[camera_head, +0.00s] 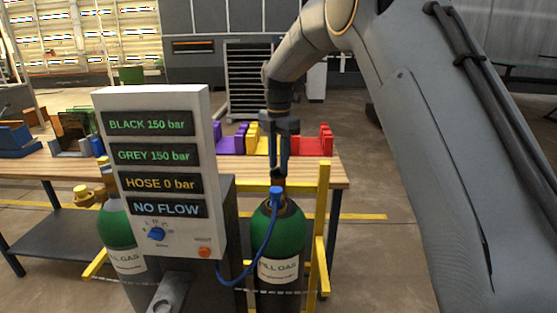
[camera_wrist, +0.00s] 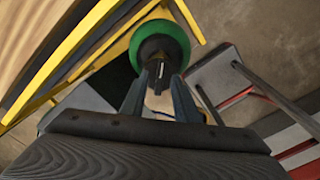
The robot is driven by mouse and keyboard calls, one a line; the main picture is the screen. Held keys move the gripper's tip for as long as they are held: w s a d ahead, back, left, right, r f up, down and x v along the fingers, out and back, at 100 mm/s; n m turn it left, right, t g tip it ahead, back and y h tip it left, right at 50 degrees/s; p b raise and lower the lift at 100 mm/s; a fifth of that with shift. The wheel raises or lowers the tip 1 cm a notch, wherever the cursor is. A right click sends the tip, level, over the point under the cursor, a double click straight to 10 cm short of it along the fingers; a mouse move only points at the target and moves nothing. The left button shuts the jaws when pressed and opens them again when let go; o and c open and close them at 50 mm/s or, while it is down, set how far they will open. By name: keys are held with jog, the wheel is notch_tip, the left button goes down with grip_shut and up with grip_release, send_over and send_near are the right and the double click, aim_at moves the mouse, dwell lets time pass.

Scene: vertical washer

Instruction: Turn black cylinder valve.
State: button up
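A green gas cylinder (camera_head: 281,232) with a dark collar stands in a yellow frame right of the display panel. A blue fitting and hose join its brass-coloured top. My gripper (camera_head: 281,172) points down just above this top. In the wrist view my gripper (camera_wrist: 161,82) has its two fingers apart, with the cylinder's dark valve top (camera_wrist: 158,62) between or just beyond the tips. I cannot tell whether the fingers touch it. A second green cylinder (camera_head: 117,228) stands at the left, partly behind the panel.
The white panel (camera_head: 155,130) reads BLACK 150 bar, GREY 150 bar, HOSE 0 bar and NO FLOW. It has a blue knob (camera_head: 157,233) and an orange button (camera_head: 205,252). A yellow post (camera_head: 322,220) rises close right of the cylinder. A wooden bench (camera_head: 335,172) with coloured blocks stands behind.

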jog(key=shift+f, duration=0.2)
jog(key=shift+c, duration=0.4)
grip_shut()
